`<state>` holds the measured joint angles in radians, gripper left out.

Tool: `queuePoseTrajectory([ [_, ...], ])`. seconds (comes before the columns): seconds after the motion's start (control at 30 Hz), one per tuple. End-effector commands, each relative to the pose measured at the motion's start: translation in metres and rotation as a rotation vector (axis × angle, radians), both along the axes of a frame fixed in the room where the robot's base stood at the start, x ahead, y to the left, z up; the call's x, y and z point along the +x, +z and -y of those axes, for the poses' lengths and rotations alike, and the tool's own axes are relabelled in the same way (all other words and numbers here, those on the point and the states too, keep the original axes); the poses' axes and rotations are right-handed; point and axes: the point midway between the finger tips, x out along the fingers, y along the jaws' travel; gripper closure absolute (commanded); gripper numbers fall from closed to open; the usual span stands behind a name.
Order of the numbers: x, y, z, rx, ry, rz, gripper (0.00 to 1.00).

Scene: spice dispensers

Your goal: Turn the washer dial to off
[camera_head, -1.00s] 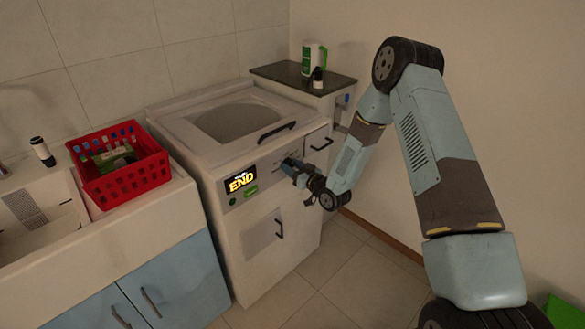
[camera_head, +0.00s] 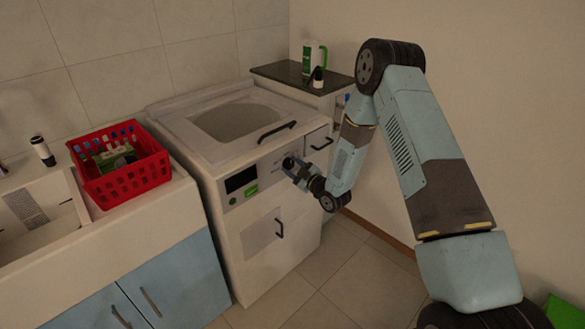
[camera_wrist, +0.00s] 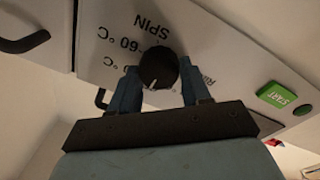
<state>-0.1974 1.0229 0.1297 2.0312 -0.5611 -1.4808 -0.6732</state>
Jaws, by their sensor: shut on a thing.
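The white top-loading washer (camera_head: 262,262) stands in the middle of the head view. Its black round dial (camera_wrist: 158,66) shows in the wrist view with a short white pointer mark at its lower edge. Upside-down labels, including "SPIN" and "60 °C", are printed around it. My gripper (camera_wrist: 159,76) is shut on the dial, one blue-grey finger on each side. In the head view my gripper (camera_head: 290,163) is at the washer's front panel and hides the dial. The washer's display (camera_head: 240,179) is dark. Any "off" label is not readable.
A green START button (camera_wrist: 277,95) is near the dial. Black handles, one on the lid (camera_head: 277,131), are on the washer. A red basket (camera_head: 122,180) of bottles sits on the left counter. A dark-topped cabinet (camera_head: 288,73) stands behind. The floor in front is clear.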

Motion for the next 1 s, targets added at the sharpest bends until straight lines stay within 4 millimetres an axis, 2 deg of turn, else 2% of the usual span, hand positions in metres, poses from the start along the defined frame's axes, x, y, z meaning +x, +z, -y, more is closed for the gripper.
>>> queuePoseTrajectory([
  [0.6, -0.0013, -0.0020, 0.0001, -0.032, 0.001, 0.031, 0.83],
  [0.63, -0.0013, -0.0021, 0.0000, -0.032, 0.001, 0.031, 0.52],
  [0.9, -0.0008, -0.0013, -0.0002, -0.031, 0.001, 0.032, 0.27],
  [1.0, -0.0007, -0.0011, -0.0001, -0.030, 0.001, 0.033, 0.27],
])
